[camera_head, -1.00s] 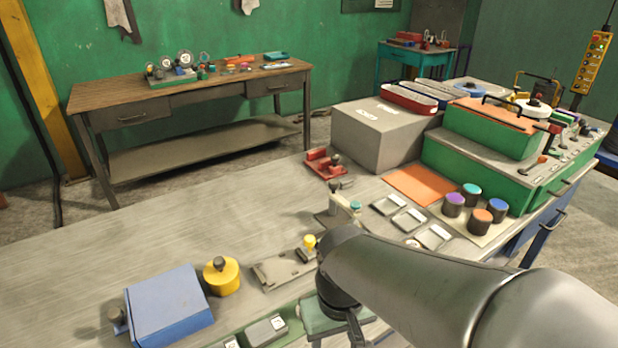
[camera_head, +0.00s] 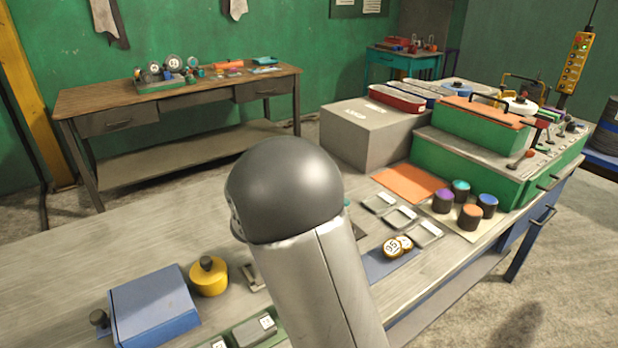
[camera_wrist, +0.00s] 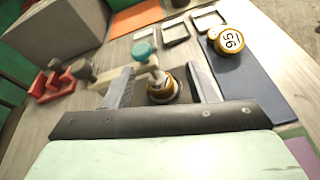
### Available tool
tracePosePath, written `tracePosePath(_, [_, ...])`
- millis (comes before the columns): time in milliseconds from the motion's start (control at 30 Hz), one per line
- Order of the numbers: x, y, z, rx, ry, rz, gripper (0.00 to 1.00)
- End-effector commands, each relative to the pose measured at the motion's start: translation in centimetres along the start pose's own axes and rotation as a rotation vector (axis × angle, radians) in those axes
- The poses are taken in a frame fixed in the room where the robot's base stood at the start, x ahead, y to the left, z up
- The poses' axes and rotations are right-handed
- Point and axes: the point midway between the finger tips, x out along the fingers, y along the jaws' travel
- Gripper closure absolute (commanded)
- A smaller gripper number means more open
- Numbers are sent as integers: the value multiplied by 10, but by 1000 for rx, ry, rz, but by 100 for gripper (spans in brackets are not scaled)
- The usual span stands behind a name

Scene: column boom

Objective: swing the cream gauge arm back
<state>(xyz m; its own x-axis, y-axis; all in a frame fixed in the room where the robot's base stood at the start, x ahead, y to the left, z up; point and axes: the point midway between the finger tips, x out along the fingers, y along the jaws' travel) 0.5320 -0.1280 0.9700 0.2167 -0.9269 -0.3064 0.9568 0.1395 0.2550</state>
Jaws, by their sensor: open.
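The cream gauge arm (camera_wrist: 124,80) shows in the wrist view, just ahead of my gripper. A teal knob (camera_wrist: 145,50) stands above its right part and a dark knob (camera_wrist: 82,69) is at its left. A gold-rimmed round piece (camera_wrist: 161,88) sits below its right end; I cannot tell whether they touch. My gripper (camera_wrist: 160,70) is open, its two fingers spread to either side of the gold-rimmed piece and the arm's right end. No hold on anything shows. In the head view my own arm link hides the gripper and nearly all of the gauge.
Two gold-rimmed discs (camera_head: 397,247) lie on a blue mat (camera_wrist: 250,82) to the right. Small grey trays (camera_head: 400,217) and an orange mat (camera_head: 411,183) lie beyond. A red fixture (camera_wrist: 52,82) stands left of the gauge. A grey box (camera_head: 370,138) stands behind.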

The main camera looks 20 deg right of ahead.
Motion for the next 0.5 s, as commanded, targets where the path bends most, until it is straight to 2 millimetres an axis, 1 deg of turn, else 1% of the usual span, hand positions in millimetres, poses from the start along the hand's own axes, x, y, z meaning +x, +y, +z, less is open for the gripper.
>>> tracePosePath(33, [1, 25, -11, -90, -72, 76, 48])
tracePosePath(100, [-3, 54, -17, -188, -161, 167, 48])
tracePosePath(200, [-9, 79, -24, -274, -243, 248, 48])
tracePosePath(300, [-9, 90, -25, -306, -277, 279, 48])
tracePosePath(367, [-6, 93, -23, -311, -282, 283, 48])
tracePosePath(500, [14, 98, -18, -308, -280, 279, 48])
